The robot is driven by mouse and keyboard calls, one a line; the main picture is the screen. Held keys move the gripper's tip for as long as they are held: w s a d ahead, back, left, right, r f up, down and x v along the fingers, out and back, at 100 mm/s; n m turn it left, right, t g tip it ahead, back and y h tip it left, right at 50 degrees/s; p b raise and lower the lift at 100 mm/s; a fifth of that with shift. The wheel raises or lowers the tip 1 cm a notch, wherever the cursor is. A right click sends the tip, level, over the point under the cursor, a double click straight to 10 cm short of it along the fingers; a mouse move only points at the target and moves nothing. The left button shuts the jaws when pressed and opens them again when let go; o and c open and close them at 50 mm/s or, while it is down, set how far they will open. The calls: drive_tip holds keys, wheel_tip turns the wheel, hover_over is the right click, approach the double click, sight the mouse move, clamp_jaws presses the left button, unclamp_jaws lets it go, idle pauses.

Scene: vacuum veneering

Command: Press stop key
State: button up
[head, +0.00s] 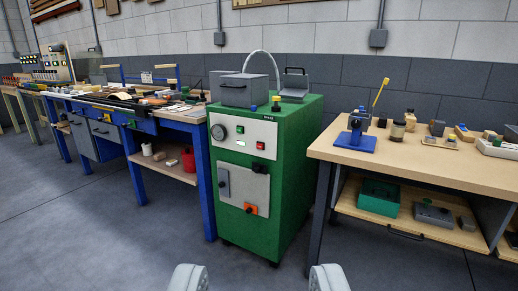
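A green cabinet machine (300,165) stands on the floor in the middle of the head view. Its pale upper panel (228,124) carries a round gauge (218,132), a small green element and a small red element (261,145). The red one may be the stop key; its lettering is too small to read. My gripper (258,279) shows at the bottom edge as two pale fingertips set wide apart. It is open, with nothing visible between the fingers, and apart from the machine.
A blue-legged bench (195,117) with tools and sheets stands left of the machine. A wooden-topped workbench (450,173) with small items stands to the right. A grey box (243,89) sits on the machine. The grey floor (120,235) in front is clear.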

clamp_jaws()
idle(1.5)
